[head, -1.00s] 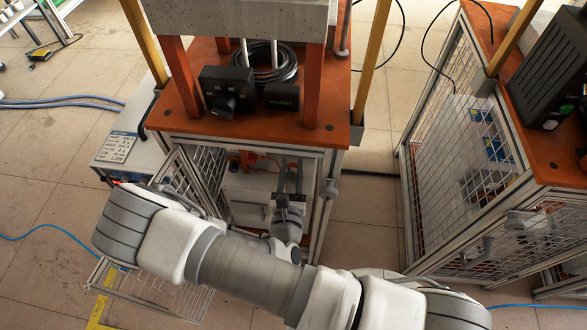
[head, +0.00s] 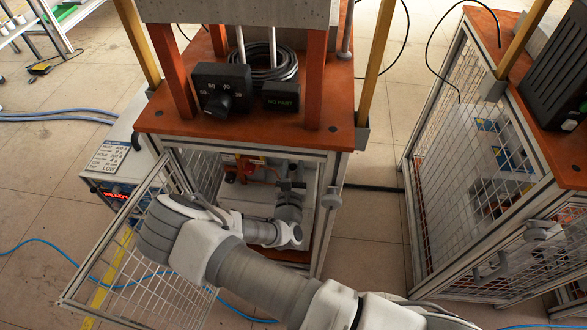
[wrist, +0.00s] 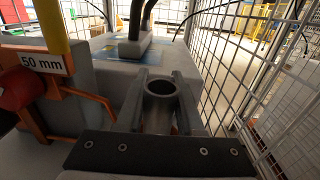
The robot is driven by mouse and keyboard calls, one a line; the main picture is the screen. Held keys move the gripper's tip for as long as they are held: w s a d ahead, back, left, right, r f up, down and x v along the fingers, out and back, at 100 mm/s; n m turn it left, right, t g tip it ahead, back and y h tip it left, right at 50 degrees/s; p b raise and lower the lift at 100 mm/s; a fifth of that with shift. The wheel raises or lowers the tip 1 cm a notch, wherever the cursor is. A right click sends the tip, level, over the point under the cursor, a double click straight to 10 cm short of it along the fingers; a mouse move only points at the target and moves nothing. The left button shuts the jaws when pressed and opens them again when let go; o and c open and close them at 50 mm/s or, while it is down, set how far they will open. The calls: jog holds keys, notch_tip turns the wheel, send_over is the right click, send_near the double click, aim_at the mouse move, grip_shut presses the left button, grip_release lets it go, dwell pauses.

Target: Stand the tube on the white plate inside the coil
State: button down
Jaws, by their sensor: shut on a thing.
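In the wrist view, a grey, open-topped tube (wrist: 161,88) stands upright between my two fingers. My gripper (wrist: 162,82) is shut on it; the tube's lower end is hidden. In the head view my gripper (head: 291,186) is inside the lower bay of the orange-topped cabinet, and the tube cannot be made out there. Orange bent tubing (wrist: 90,101), possibly part of the coil, is left of the tube in the wrist view. I cannot clearly make out the coil's turns or the white plate.
A yellow post with a "50 mm" label (wrist: 44,63) and a red cylinder (wrist: 13,88) are at left. A grey block with black hoses (wrist: 134,45) stands beyond the tube. Wire mesh (wrist: 245,60) closes the right side. The cabinet's mesh door (head: 130,255) stands open.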

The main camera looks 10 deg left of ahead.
jog(key=shift+f, duration=0.9)
jog(key=shift+f, duration=0.3)
jog(key=c, duration=0.5)
grip_release()
jog(key=shift+c, duration=0.2)
jog(key=shift+r, duration=0.2)
jog(key=s+d+p, duration=0.1)
jog(key=s+p, duration=0.2)
jog(key=s, duration=0.9)
jog(key=shift+d, duration=0.2)
